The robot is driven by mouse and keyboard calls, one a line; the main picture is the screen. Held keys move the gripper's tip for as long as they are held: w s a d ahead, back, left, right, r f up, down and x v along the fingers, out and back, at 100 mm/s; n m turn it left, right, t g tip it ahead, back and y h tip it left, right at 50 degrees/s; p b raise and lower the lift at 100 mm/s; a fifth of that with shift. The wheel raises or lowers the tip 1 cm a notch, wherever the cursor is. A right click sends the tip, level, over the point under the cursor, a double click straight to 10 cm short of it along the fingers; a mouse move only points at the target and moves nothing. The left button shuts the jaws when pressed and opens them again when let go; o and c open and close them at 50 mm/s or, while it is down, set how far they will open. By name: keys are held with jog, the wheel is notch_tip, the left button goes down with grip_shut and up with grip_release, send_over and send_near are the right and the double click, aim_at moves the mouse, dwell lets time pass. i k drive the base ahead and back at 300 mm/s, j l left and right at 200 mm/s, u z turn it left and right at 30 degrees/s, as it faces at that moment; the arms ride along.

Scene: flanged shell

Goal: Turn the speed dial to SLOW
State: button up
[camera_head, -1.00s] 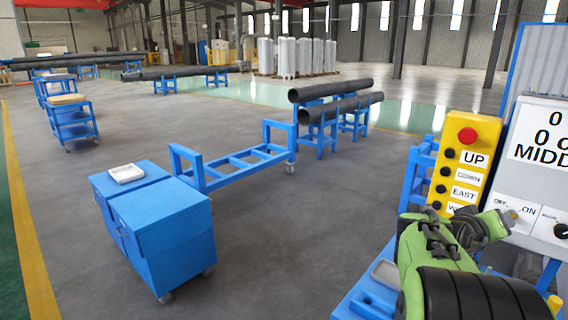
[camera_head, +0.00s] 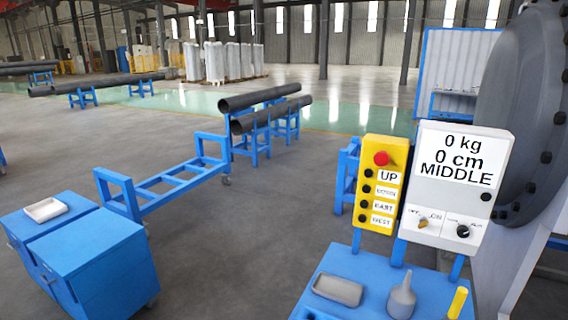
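A white control panel (camera_head: 448,195) stands upright at the right, with a display reading "0 kg", "0 cm" and "MIDDLE". Below the display are two knobs. The right one is a black dial (camera_head: 463,231); the lettering around it is too small to read, so I cannot tell its setting or confirm it is the speed dial. The left one is a small knob (camera_head: 423,222) beside the word "ON". My gripper is not in view, and nothing covers the panel's front.
A yellow button box (camera_head: 371,200) with a red button stands left of the panel. Below, a blue bench (camera_head: 377,269) holds a grey tray (camera_head: 338,289), a grey bottle (camera_head: 401,299) and a yellow cylinder (camera_head: 457,303). A large dark flanged shell (camera_head: 520,120) stands right.

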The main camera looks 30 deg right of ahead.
aim_at(463, 231)
jog(key=z, duration=2.15)
